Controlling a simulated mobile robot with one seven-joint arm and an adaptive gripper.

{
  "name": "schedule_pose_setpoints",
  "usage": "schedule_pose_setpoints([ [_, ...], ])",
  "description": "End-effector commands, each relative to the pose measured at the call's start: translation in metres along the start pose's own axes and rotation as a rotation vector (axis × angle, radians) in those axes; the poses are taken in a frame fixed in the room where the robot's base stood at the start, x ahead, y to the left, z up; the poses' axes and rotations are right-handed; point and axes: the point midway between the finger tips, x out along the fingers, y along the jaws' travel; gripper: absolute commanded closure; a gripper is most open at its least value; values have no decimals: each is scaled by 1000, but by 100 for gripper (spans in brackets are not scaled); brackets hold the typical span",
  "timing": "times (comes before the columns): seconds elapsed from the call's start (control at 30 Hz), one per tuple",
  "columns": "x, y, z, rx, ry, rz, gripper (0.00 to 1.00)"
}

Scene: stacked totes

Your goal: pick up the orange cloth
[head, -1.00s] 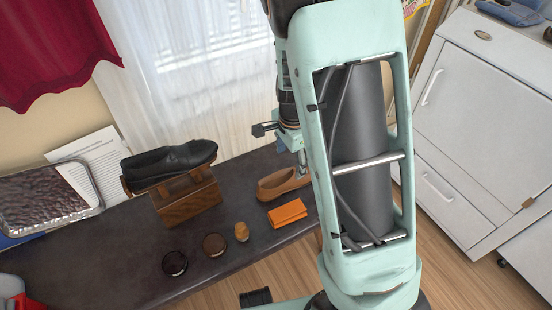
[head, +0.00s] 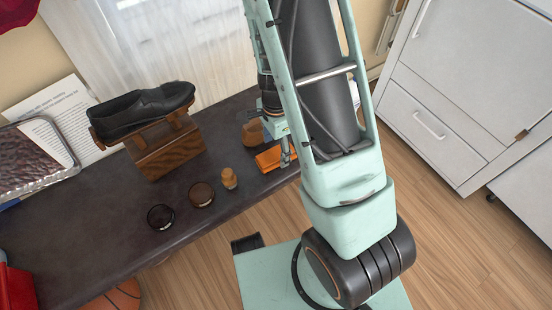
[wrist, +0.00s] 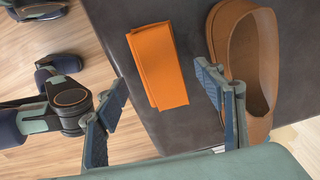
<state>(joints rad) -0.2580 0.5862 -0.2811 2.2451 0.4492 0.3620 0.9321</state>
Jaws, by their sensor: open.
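The orange cloth (head: 267,158) is a folded rectangle lying flat on the dark table (head: 90,205), near its front right edge. In the wrist view the cloth (wrist: 157,65) shows whole, between and beyond the two fingers. My gripper (wrist: 163,82) is open and empty, with a finger on either side of the cloth in that picture. The head view shows my gripper (head: 287,155) over the cloth's right part, hiding some of it. I cannot tell the height left between fingertips and cloth.
A tan shoe (wrist: 248,60) lies close beside the cloth, near the right finger. A small wooden brush or jar (head: 229,179), two round tins (head: 201,194) and a wooden box (head: 168,152) bearing a black shoe (head: 142,108) stand to the left.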

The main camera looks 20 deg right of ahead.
Motion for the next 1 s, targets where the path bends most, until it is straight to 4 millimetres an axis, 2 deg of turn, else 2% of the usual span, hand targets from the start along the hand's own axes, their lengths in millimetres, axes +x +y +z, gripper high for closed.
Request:
schedule_pose_setpoints([
  [0.03, 14, 1, 0, 2, 0, 3, 37],
  [0.1, 22, 1, -1, 3, 0, 2, 37],
  [0.37, 23, 0, 0, 1, 1, 0, 37],
  [0.77, 23, 0, 0, 0, 1, 0, 80],
  [1.0, 22, 0, 0, 0, 1, 0, 82],
])
